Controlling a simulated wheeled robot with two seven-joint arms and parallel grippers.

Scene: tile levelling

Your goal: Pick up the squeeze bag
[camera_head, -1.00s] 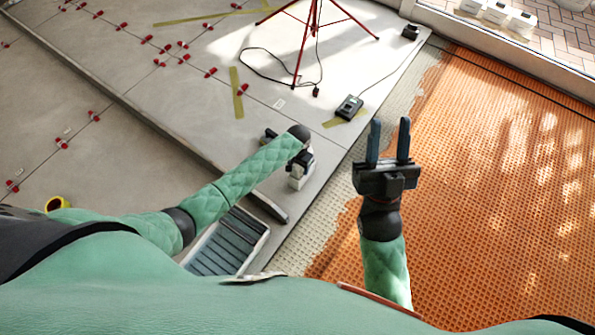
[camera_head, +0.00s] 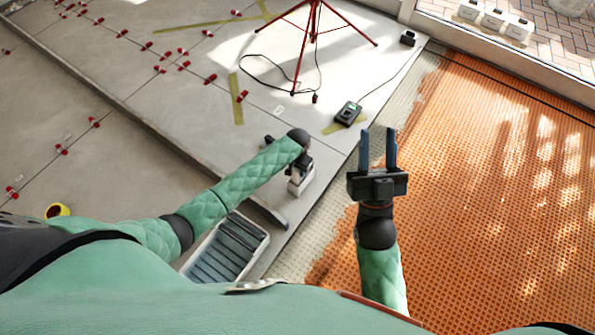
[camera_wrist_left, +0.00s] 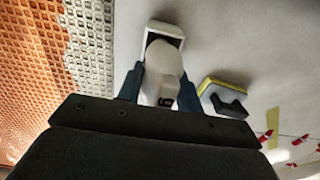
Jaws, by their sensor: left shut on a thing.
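The squeeze bag (camera_wrist_left: 162,72) is a pale, rounded thing with a dark mark, between the two dark fingers of my left gripper (camera_wrist_left: 160,92) in the left wrist view. The fingers are shut on it. A white rectangular frame or holder (camera_wrist_left: 165,29) shows just past its far end; I cannot tell whether they touch. In the head view, my left gripper (camera_head: 302,166) is mostly hidden behind its own wrist, with a white part (camera_head: 296,187) showing below it. My right gripper (camera_head: 377,150) is open and empty, its fingers pointing up the picture over the floor border.
A yellow-and-dark float or sponge (camera_wrist_left: 224,97) lies beside the bag. A ribbed grey tub (camera_head: 225,250) stands near my left forearm. A red tripod (camera_head: 308,50), its cable and a black box (camera_head: 348,113) are farther off. Orange matting (camera_head: 480,200) covers the right.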

